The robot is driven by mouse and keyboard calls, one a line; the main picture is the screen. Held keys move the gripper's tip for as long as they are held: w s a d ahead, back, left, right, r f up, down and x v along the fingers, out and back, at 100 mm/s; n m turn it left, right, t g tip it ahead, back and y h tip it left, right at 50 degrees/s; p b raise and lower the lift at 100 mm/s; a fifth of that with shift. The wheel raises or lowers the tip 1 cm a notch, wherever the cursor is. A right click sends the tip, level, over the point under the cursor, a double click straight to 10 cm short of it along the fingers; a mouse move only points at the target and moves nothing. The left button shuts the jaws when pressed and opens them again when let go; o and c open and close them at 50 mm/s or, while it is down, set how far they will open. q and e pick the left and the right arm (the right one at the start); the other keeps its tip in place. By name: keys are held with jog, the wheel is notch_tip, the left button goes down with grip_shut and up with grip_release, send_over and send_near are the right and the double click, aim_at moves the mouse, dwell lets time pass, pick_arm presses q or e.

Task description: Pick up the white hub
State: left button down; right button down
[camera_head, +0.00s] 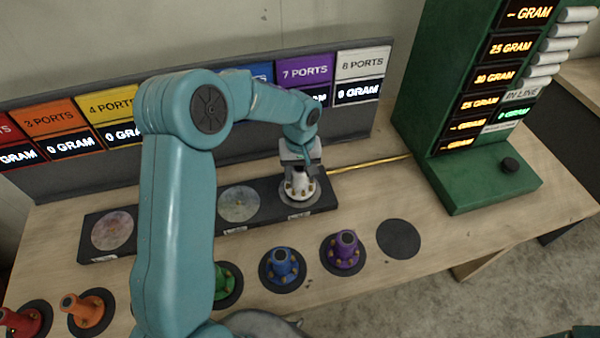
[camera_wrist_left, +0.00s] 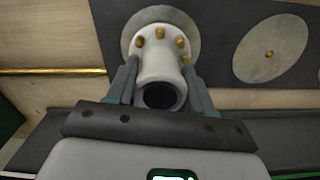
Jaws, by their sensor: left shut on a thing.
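The white hub (camera_head: 299,187) stands upright on the right-hand metal disc of a long black base (camera_head: 269,208). In the left wrist view the white hub (camera_wrist_left: 158,62) shows a dark round opening and several brass fittings around its flange. My left gripper (camera_head: 300,170) has come down from above and is shut on the hub's neck. In the left wrist view its two fingers (camera_wrist_left: 158,88) press on either side of the neck. The flange appears to rest on the metal disc (camera_wrist_left: 185,22). My right gripper is not in view.
Red (camera_head: 22,320), orange (camera_head: 85,309), green (camera_head: 224,280), blue (camera_head: 282,266) and purple (camera_head: 343,250) hubs stand on dark discs in front. An empty dark disc (camera_head: 398,239) lies at right. A green display cabinet (camera_head: 480,110) stands at right, port signs (camera_head: 304,72) behind.

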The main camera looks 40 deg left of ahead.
pick_arm(q)
notch_tip(320, 180, up, 19)
jog(key=p, duration=0.9)
jog(key=shift+r, duration=0.15)
